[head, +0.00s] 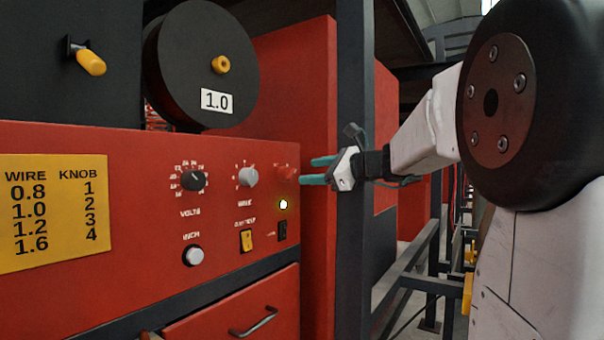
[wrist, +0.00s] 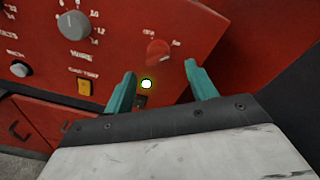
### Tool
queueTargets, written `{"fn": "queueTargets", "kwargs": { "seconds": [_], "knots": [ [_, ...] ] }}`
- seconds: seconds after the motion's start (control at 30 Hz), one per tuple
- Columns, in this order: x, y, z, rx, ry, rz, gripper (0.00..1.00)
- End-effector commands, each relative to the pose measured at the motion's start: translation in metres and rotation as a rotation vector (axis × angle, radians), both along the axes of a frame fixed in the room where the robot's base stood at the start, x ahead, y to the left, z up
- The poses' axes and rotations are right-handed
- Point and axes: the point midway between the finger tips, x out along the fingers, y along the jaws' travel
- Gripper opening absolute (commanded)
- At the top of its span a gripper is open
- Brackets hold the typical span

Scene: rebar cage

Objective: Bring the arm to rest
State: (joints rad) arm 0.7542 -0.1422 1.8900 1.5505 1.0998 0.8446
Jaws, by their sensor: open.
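My gripper (head: 318,171) is open and empty, its two teal fingers reaching left toward the right end of the red control panel (head: 90,235). In the wrist view my gripper (wrist: 160,85) shows both fingers apart, with a red knob (wrist: 157,50) on the panel beyond them. That red knob (head: 287,173) lies just left of the fingertips in the head view. A lit lamp (head: 283,204) is below it. I cannot tell the exact gap between fingertips and panel. My white arm stretches in from the right.
A dark upright post (head: 354,240) stands close to my gripper. Grey railings (head: 410,280) run behind at the lower right. A black wire spool (head: 190,75) marked 1.0 sits above the panel. A grey knob (head: 248,177) and a yellow switch (head: 246,240) are nearby.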

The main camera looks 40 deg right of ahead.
Motion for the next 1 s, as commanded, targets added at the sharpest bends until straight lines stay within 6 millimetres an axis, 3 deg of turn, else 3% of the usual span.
{"fn": "queueTargets", "kwargs": {
  "seconds": [0.2, 0.8, 0.87, 0.93, 1.0],
  "knots": [
    [-0.012, -0.005, 0.001, 0.001, 0.001, -0.001, 0.57],
    [-0.013, -0.004, -0.001, -0.052, -0.011, 0.01, 0.57],
    [-0.016, -0.001, -0.02, -0.147, 0.021, 0.039, 0.57],
    [-0.026, 0.006, -0.056, -0.277, 0.088, 0.093, 0.57],
    [-0.045, 0.03, -0.094, -0.447, 0.16, 0.199, 0.57]
  ]
}}
